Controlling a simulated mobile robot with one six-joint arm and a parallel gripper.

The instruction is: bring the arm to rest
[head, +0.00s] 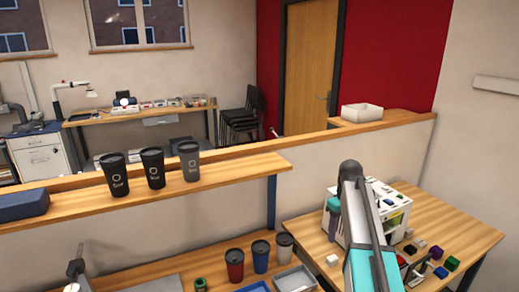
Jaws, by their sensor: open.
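A grey arm link with a rounded dark joint (350,170) rises from the bottom edge at the right of the head view; I take it to be mine. The link stands in front of the right-hand wooden table (465,232) and hides part of the white rack (392,225) there.
Below are a red cup (235,265), a blue cup (260,256), a pale cup (284,246) and a grey tray (296,280). Small coloured blocks (452,263) lie at right.

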